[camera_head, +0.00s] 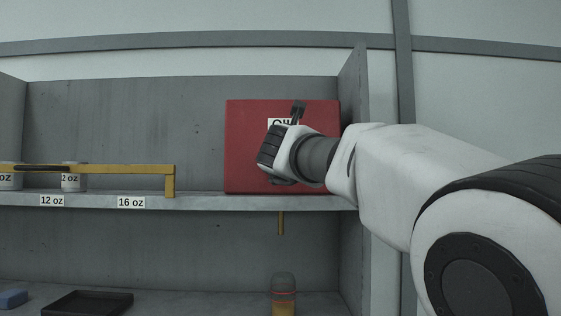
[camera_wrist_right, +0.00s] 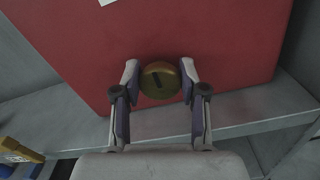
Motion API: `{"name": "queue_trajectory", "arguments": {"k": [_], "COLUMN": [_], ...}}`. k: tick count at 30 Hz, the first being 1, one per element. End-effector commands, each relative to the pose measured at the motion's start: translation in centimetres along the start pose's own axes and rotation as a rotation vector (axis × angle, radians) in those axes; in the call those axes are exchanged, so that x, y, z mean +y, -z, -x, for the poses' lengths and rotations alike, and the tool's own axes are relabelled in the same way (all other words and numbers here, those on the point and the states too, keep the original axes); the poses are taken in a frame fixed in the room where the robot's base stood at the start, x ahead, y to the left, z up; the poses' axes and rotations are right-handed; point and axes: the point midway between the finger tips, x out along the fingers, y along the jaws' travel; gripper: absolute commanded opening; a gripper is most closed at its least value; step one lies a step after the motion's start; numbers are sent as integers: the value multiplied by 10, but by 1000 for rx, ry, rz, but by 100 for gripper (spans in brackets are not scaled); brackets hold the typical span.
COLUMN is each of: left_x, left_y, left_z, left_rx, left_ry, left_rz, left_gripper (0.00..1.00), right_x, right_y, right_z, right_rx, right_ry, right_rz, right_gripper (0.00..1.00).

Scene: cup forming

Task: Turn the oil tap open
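The red oil box (camera_head: 250,150) stands on the upper shelf, with a partly hidden "OIL" label (camera_head: 279,122). In the right wrist view its red front (camera_wrist_right: 75,50) carries a round brass tap knob (camera_wrist_right: 160,80) with a dark mark on it. My right gripper (camera_wrist_right: 160,72) has one finger on each side of the knob, with no clear gap at the fingertips. In the head view my right wrist hides the knob and most of the fingers. A thin brass spout (camera_head: 281,223) hangs below the shelf under the box. My left gripper is out of view.
A yellow rail (camera_head: 120,169) runs before the labelled cups (camera_head: 71,183). The grey side wall (camera_head: 354,120) is close right of the box.

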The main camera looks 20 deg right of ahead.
Motion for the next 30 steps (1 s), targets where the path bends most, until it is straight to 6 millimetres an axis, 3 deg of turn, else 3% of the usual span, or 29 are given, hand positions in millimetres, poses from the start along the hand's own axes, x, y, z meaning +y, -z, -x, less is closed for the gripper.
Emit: {"name": "queue_trajectory", "arguments": {"k": [14, 30], "left_x": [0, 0], "left_y": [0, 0], "left_z": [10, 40], "left_rx": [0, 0], "left_ry": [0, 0], "left_rz": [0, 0], "left_gripper": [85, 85], "right_x": [1, 4], "right_y": [-1, -2], "right_z": [0, 0], "right_rx": [1, 2], "right_ry": [0, 0], "right_rz": [111, 577], "right_gripper": [7, 7]}}
